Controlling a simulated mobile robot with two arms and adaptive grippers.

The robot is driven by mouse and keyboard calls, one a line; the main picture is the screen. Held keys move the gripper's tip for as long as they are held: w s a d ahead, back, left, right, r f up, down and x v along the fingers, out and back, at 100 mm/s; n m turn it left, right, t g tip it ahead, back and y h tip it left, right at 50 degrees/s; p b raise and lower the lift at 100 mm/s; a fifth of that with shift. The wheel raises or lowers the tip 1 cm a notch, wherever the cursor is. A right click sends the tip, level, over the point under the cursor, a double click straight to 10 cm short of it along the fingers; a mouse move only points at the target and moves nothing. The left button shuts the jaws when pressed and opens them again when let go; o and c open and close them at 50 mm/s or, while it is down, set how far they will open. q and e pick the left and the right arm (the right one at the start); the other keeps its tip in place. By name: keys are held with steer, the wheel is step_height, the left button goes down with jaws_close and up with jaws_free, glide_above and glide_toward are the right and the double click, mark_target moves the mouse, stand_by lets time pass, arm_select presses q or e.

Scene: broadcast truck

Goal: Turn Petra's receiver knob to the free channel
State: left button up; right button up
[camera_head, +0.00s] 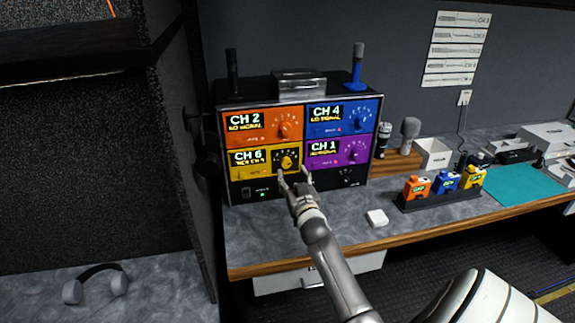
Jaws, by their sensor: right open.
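A receiver rack (372,120) on the counter holds four coloured units with round knobs. The orange unit (263,127) reads CH 2, the blue unit (341,119) CH 4, the purple unit (322,154) CH 1. The yellow unit (250,169) reads CH 6, with small text below too fine to read surely. No name label is legible. My right gripper (295,173) is open just below and in front of the yellow knob (287,162), its fingers apart. I cannot tell whether it touches the panel. My left gripper is out of view.
Orange (417,188), blue (446,182) and yellow packs (472,177) stand in a dark holder right of the rack. A small white block (377,217) lies near the counter edge. Microphones (410,134) stand behind; headphones (96,283) lie lower left. Papers (457,48) hang on the wall.

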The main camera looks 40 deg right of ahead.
mark_target(287, 164)
steer(key=shift+x, duration=3.6)
steer(key=shift+f, duration=0.1)
steer(key=c, duration=1)
